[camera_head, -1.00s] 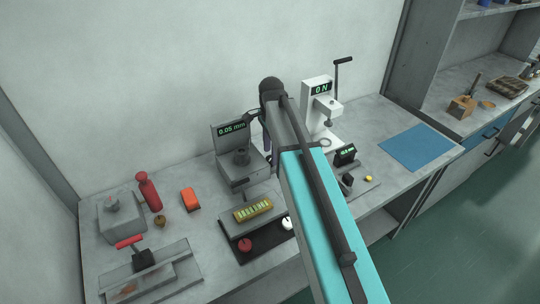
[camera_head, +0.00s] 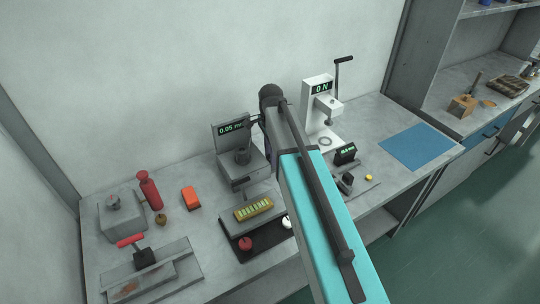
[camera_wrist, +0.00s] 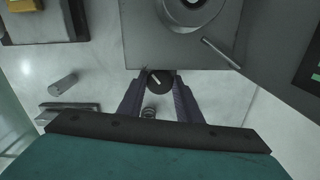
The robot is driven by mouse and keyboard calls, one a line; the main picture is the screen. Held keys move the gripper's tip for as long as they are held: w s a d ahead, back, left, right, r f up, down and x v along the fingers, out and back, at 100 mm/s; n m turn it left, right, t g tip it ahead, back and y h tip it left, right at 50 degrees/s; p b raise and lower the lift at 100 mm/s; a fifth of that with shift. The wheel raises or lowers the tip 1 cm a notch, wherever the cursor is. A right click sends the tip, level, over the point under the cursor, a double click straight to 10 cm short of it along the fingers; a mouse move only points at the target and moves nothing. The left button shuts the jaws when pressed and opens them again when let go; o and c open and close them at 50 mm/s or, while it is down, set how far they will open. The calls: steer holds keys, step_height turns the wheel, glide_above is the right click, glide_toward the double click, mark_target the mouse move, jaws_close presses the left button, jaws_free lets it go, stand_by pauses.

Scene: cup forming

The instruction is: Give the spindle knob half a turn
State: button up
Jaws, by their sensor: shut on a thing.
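The spindle knob (camera_wrist: 163,87) is a small dark disc with a pale line across it, at the edge of a grey block in the wrist view. My gripper (camera_wrist: 160,77) has one finger on each side of it and is shut on it. In the head view the grey device (camera_head: 240,168) has a dark cylinder on top and an upright display (camera_head: 231,130) reading 0.05, its right end covered by my arm. My gripper and the knob cannot be made out there.
A white press (camera_head: 321,105) with a 0 N display stands right of my arm. A dark tray (camera_head: 268,238) with a yellow slotted piece (camera_head: 253,209) and a red knob (camera_head: 246,243) lies in front. A blue mat (camera_head: 415,147) lies right; a red bottle (camera_head: 149,190) stands left.

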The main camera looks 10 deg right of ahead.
steer(key=shift+s+a, duration=0.1)
steer(key=shift+n, duration=0.3)
steer(key=shift+d+n+p, duration=0.2)
steer(key=shift+n+p, duration=0.35)
steer(key=shift+n, duration=2.25)
steer(key=o, duration=1)
steer(key=shift+o, duration=0.2)
